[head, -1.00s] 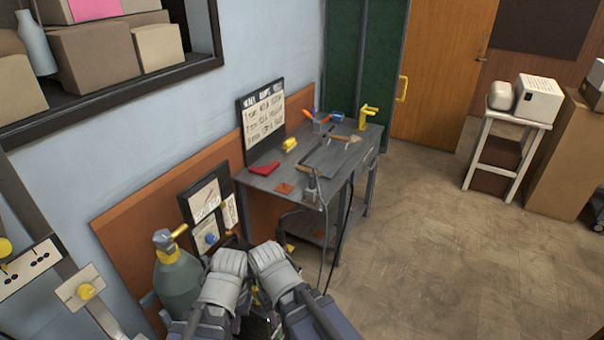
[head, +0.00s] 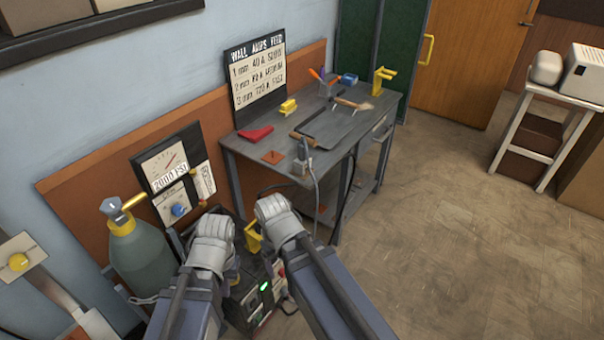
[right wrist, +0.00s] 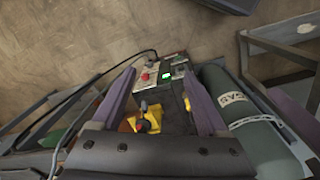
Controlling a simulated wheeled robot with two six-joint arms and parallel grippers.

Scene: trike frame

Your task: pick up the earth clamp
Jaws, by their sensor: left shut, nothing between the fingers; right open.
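The earth clamp (head: 302,160) appears to be the small grey piece at the near edge of the metal workbench (head: 236,160); a cable hangs from it to the floor. It is too small to make out its jaws. My left gripper (head: 213,228) is shut and empty, low in front of the bench and left of the clamp. My right gripper (head: 271,207) is below and left of the clamp, apart from it. In the right wrist view my right gripper (right wrist: 158,80) has its fingers spread with nothing held. The clamp is not discernible there.
A welder (head: 262,290) with a green light stands below my grippers. A grey-green gas cylinder (head: 143,255) stands left of it. The bench bears a red piece (head: 255,134), a yellow block (head: 288,107) and a sign (head: 257,80). The floor (head: 450,230) to the right is clear.

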